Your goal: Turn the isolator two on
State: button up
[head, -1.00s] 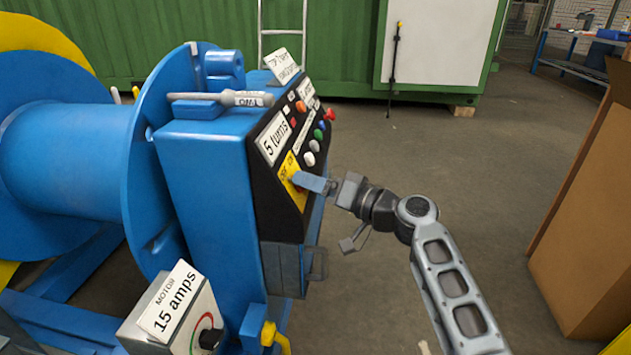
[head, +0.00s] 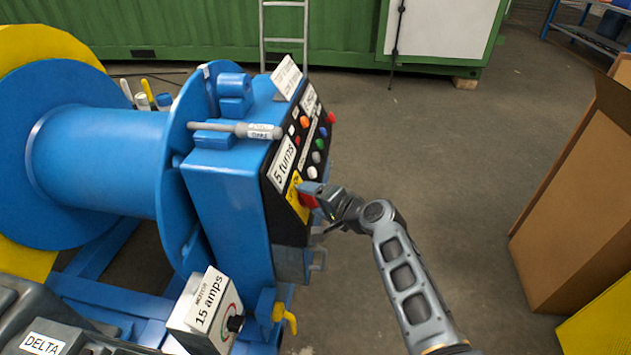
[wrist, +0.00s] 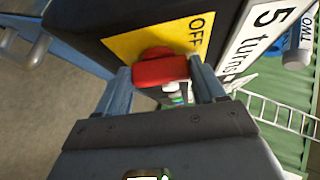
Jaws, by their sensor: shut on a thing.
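A red rotary switch handle (head: 308,201) sits on a yellow plate (head: 293,190) low on the black control panel of the blue machine. In the wrist view, the red handle (wrist: 160,71) lies between my two fingers, and OFF is readable on the yellow plate (wrist: 125,45) above it. My gripper (head: 315,190) is shut on the handle, reaching in from the right. The handle's far side and part of the plate are hidden. A label reading TWO (head: 262,131) is on a grey rod lying on top of the cabinet.
Coloured buttons (head: 320,144) and a "5 turns" label (head: 284,165) are above the switch. A cardboard box (head: 570,190) stands at right. Open floor lies between it and the machine.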

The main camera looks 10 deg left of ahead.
jog(key=shift+w+a+r+m+g+h+p, duration=0.15)
jog(key=shift+m+g+h+p, duration=0.45)
jog(key=shift+m+p, duration=0.65)
jog(key=shift+w+d+r+m+g+h+p, duration=0.15)
jog(key=shift+m+g+h+p, duration=0.45)
jog(key=shift+m+p, duration=0.6)
jog(key=shift+a+r+m+g+h+p, duration=0.15)
jog(key=shift+m+g+h+p, duration=0.55)
jog(key=shift+p, duration=0.85)
jog(key=shift+m, duration=0.25)
jog(key=o, duration=1)
jog(key=shift+o, duration=0.2)
jog(key=p+v, duration=0.4)
jog(key=v, duration=0.3)
jog(key=shift+s+d, duration=0.25)
